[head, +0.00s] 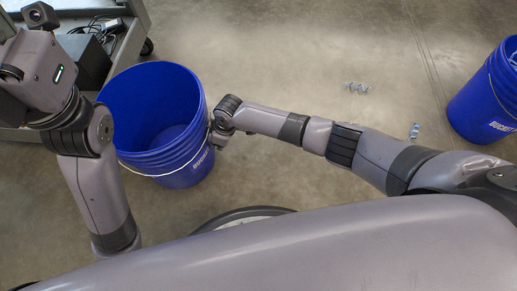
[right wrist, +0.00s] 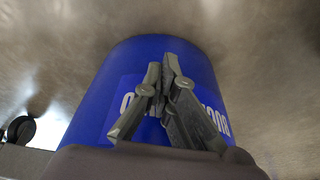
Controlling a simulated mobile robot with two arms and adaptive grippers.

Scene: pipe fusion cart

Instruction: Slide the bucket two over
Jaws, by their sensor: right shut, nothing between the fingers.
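A blue bucket (head: 158,115) stands upright and open on the floor, left of centre in the head view. It looks empty inside, with a thin pale handle hanging along its front. My right gripper (head: 217,139) is shut and empty at the bucket's right side, touching it or very close. The right wrist view shows the shut fingers (right wrist: 167,68) in front of the blue wall (right wrist: 122,75) and its white lettering, which they partly cover. My left wrist shows at the upper left, but its fingers are out of view. A second blue bucket (head: 487,95) stands at the right edge, partly cut off.
A grey cart (head: 130,40) with a wheel and a black box (head: 88,62) on its shelf stands behind the left bucket. Small bluish metal pieces (head: 356,87) and (head: 414,131) lie on the floor between the buckets. The concrete floor is otherwise clear there.

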